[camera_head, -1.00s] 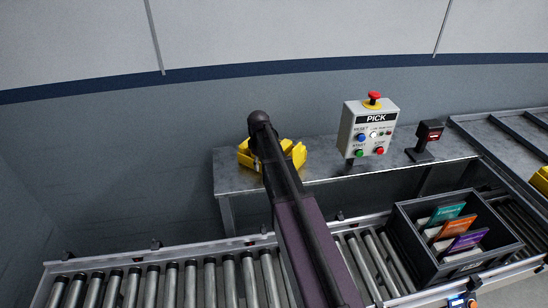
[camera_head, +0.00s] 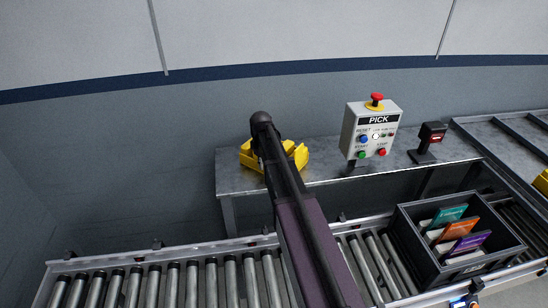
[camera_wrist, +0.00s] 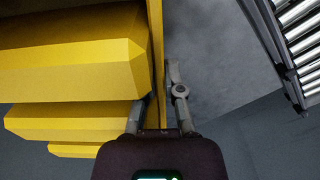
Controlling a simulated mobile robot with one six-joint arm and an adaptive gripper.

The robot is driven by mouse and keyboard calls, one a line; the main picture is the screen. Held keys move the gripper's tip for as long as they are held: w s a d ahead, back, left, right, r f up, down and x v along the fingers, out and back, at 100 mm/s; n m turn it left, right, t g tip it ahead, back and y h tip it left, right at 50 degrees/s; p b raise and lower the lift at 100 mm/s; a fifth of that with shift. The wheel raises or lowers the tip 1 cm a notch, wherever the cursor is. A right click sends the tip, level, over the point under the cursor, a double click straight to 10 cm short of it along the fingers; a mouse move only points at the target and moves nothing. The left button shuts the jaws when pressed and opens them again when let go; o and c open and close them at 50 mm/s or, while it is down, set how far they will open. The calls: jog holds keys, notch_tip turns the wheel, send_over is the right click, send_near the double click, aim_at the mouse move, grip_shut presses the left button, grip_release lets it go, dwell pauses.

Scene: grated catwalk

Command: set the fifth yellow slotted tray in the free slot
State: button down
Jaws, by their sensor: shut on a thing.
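Yellow trays (camera_head: 297,158) are bunched on the grey metal bench, partly hidden behind my arm; I cannot count them or make out a free slot. In the wrist view, several yellow bodies (camera_wrist: 65,65) fill the left side, one beyond another. A thin yellow upright wall (camera_wrist: 156,45) stands at their right end, between my fingers. My gripper (camera_wrist: 158,95) is shut on this yellow tray; its right finger lies along the wall's right face, and the left finger is mostly hidden behind yellow. Whether the held tray touches the others or the bench cannot be told.
A grey PICK control box (camera_head: 371,132) with a red button and a small dark device (camera_head: 428,142) stand right of the trays on the bench (camera_head: 232,178). A roller conveyor (camera_head: 170,280) runs in front, bearing a dark crate (camera_head: 470,262) with coloured items. The bench's left end is bare.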

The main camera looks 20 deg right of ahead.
jog(key=shift+r, duration=0.1)
jog(key=shift+r+p, duration=1.25)
jog(key=shift+p, duration=0.1)
jog(key=shift+s+r+p, duration=0.35)
jog(key=shift+r+p, duration=0.25)
jog(key=shift+p, duration=0.05)
jog(key=s+a+r+p, duration=0.1)
jog(key=s+a, duration=0.2)
jog(key=s, duration=1.2)
notch_tip(320, 180, down, 3)
jog(key=b, duration=0.3)
jog(key=shift+r, duration=0.1)
